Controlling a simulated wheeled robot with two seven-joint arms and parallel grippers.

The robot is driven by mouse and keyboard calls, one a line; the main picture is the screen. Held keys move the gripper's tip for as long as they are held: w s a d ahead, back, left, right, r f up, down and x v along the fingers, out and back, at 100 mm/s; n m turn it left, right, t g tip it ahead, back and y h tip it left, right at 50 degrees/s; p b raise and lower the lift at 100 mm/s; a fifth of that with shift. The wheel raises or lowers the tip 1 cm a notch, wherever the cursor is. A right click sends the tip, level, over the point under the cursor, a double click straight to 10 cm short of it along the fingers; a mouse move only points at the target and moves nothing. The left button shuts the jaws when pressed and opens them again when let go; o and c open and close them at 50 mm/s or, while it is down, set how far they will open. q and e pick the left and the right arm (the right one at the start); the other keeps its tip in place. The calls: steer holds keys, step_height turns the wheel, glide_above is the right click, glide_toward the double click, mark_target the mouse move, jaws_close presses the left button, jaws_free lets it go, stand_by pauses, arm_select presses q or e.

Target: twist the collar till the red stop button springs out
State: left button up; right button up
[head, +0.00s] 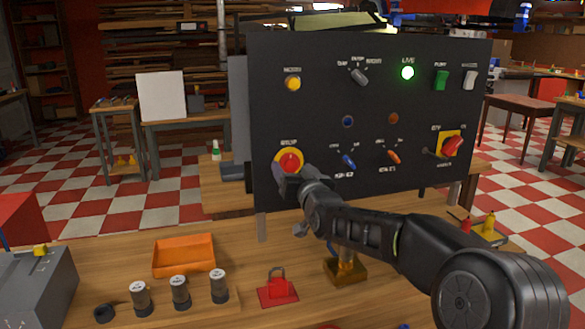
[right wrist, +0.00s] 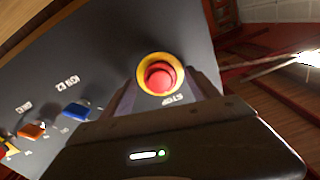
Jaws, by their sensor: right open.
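The red stop button (head: 289,162) sits in a yellow collar (head: 280,155) at the lower left of the black upright panel (head: 330,90). In the right wrist view the red button (right wrist: 160,76) stands in the middle of the yellow collar (right wrist: 142,83). My right gripper (head: 290,180) reaches the panel at the button's lower edge. In the right wrist view its two fingers (right wrist: 163,85) are open, one on each side of the collar. I cannot tell whether they touch it. My left gripper is not in view.
The panel also bears a lit green lamp (head: 407,72), a blue switch (head: 348,161), an orange switch (head: 394,157) and a red rotary handle (head: 453,146) on yellow. On the table are an orange tray (head: 184,256), several cylinders and a red padlock piece (head: 277,291).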

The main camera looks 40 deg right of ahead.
steer(key=shift+w+d, duration=0.2)
steer(key=shift+w, duration=0.4)
steer(key=c, duration=1.4)
